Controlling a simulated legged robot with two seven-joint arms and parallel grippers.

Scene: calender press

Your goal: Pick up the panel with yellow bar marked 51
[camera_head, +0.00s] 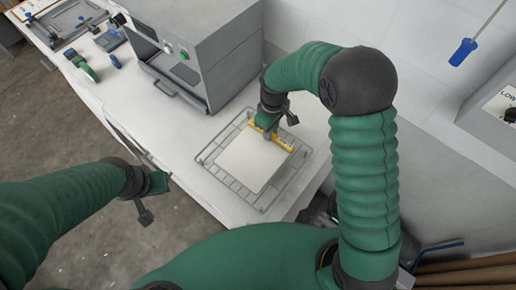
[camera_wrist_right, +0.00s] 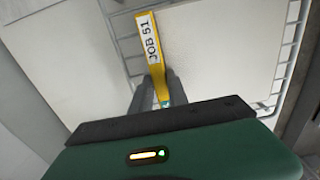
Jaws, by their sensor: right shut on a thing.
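The panel (camera_head: 250,161) is a flat cream-white sheet lying on a wire rack (camera_head: 206,160) on the white bench. Its yellow bar (camera_head: 284,144) runs along the panel's upper right edge. In the right wrist view the bar (camera_wrist_right: 151,45) carries a label reading "JOB 51", with the pale panel (camera_wrist_right: 210,55) beside it.
A grey press (camera_head: 225,60) with an open front drawer (camera_head: 178,90) stands behind the rack. Green and blue tools (camera_head: 82,66) lie on the bench at the upper left. A blue-handled tool (camera_head: 463,52) hangs at the right. Bare bench lies left of the rack.

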